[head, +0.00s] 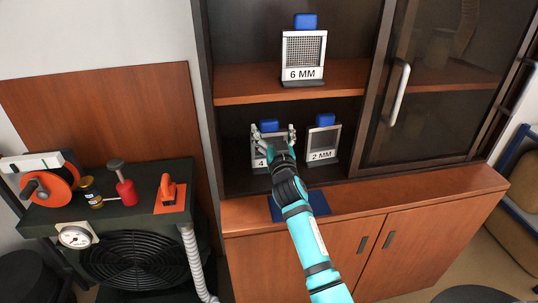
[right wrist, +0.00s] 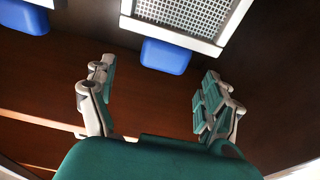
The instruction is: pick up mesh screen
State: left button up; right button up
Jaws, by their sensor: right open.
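Three framed mesh screens with blue tabs stand in the open cabinet. The 6 MM screen (head: 304,52) is on the upper shelf. The 4 MM screen (head: 257,160) and the 2 MM screen (head: 323,143) are on the lower shelf. My right gripper (head: 275,137) is open in front of the 4 MM screen and hides part of it and its label. In the right wrist view the open gripper (right wrist: 157,95) has empty space between its fingers. The blue tab (right wrist: 166,56) and mesh of what appears to be the 4 MM screen lie beyond the fingertips. My left gripper is not in view.
A sliding glass door (head: 425,95) with a pale handle covers the cabinet's right side. The upper shelf (head: 245,85) is above my gripper. A blue mat (head: 318,204) lies on the ledge below. At left, a dark machine bench (head: 135,212) holds an orange reel and small items.

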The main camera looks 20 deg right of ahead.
aim_at(270, 124)
jog(key=x, duration=0.5)
jog(key=shift+w+a+f, duration=0.1)
jog(key=shift+w+f, duration=0.05)
grip_shut()
dwell(0.4)
jog(key=shift+r, duration=0.25)
jog(key=shift+r+p, duration=0.3)
jog(key=shift+r, duration=1.35)
jog(key=s+a, duration=0.3)
jog(key=s, duration=0.4)
jog(key=s+a+r, duration=0.1)
jog(key=s+a, duration=0.2)
jog(key=s, duration=0.5)
jog(key=shift+r+b, duration=0.2)
jog(key=shift+b, duration=0.1)
